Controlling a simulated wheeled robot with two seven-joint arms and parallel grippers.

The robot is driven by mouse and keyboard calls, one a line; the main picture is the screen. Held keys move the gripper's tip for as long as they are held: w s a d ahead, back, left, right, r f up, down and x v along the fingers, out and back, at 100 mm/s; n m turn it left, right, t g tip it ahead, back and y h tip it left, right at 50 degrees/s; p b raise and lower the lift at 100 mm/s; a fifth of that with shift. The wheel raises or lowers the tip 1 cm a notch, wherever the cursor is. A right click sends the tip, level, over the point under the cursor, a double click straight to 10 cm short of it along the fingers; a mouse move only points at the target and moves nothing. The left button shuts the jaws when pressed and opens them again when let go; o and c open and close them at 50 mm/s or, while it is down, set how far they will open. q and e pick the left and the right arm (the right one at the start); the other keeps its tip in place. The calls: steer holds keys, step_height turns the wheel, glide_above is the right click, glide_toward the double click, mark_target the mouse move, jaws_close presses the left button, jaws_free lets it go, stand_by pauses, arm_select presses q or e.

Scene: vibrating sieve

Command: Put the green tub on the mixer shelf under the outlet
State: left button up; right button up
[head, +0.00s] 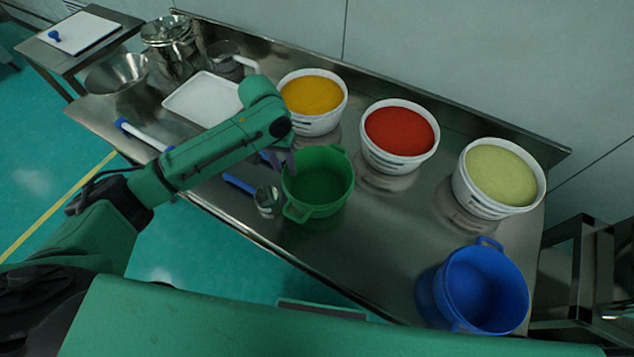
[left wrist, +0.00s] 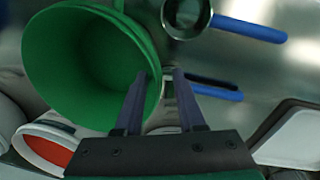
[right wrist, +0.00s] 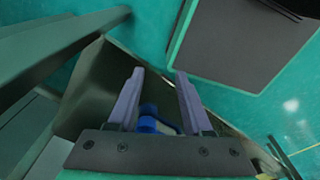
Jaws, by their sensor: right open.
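The green tub (head: 318,190) stands empty and upright on the steel table, with a handle loop at its front and one at its back. My left gripper (head: 280,160) is at the tub's left rim. In the left wrist view the tub (left wrist: 75,60) fills the upper left. The left fingers (left wrist: 162,85) are apart, with the tub's rim edge showing between them; I cannot tell if they touch it. My right gripper (right wrist: 158,85) is open, with a small blue and white thing beyond its fingers. I cannot make out the mixer shelf or the outlet.
White tubs of yellow (head: 312,95), red (head: 400,131) and pale green (head: 500,175) material line the back. A blue tub (head: 485,285) stands at the front right. A blue-handled scoop (head: 266,198) lies left of the green tub. A white tray (head: 190,100) is further left.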

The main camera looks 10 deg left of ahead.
mark_target(290, 183)
arm_select(q)
steer(key=f, duration=0.3)
steer(key=d+f+p, duration=0.1)
steer(key=f, duration=0.1)
steer(key=shift+s+f, duration=0.15)
steer(key=shift+s, duration=0.2)
jaws_close()
steer(key=shift+d, duration=0.1)
stand_by(0.8)
